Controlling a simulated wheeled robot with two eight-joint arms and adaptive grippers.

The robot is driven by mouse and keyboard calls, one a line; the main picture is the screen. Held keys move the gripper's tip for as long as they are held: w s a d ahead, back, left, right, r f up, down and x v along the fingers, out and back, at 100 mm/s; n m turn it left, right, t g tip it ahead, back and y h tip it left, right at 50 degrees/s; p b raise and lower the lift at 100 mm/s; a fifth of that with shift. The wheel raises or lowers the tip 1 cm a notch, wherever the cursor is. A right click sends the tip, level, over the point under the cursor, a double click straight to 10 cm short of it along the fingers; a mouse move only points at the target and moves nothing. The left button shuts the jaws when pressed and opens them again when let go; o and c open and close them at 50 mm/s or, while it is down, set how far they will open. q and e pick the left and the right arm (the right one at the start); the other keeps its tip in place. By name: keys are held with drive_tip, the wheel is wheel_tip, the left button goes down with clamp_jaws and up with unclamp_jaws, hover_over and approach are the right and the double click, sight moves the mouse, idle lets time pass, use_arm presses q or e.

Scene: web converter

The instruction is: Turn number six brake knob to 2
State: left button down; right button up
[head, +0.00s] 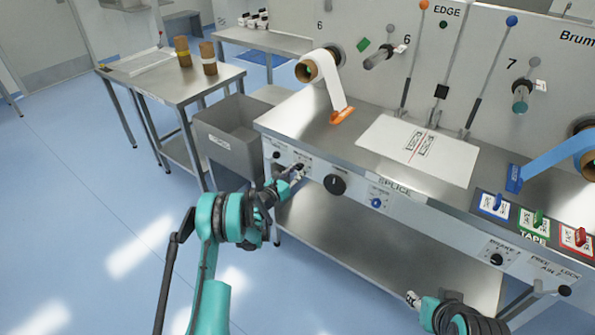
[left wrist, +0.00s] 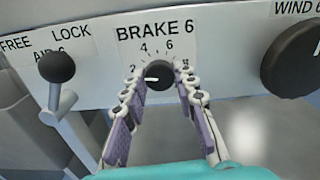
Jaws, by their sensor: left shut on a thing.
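The number six brake knob (left wrist: 160,76) is small, round and black on the white panel, under the label BRAKE 6 (left wrist: 155,30) and inside a dial marked 2, 4, 6, 8. Its white pointer mark points left, to the 2 side of the dial, close to level. My left gripper (left wrist: 160,92) has its purple-padded fingers on both sides of the knob and is shut on it. In the head view, my left gripper (head: 294,172) reaches the front panel and largely hides the knob. My right gripper (head: 412,298) is low at the bottom, away from the panel.
A black-balled AIR 6 lever (left wrist: 57,68) stands left of the knob. The large black WIND 6 knob (left wrist: 297,60) is to the right, also in the head view (head: 335,184). A grey bin (head: 225,140) stands left of the splice table (head: 300,122). The floor at left is clear.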

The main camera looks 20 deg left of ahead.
use_arm(q)
drive_tip(key=c, duration=1.2)
unclamp_jaws()
drive_tip(key=shift+f, duration=0.1)
drive_tip(key=v, duration=1.2)
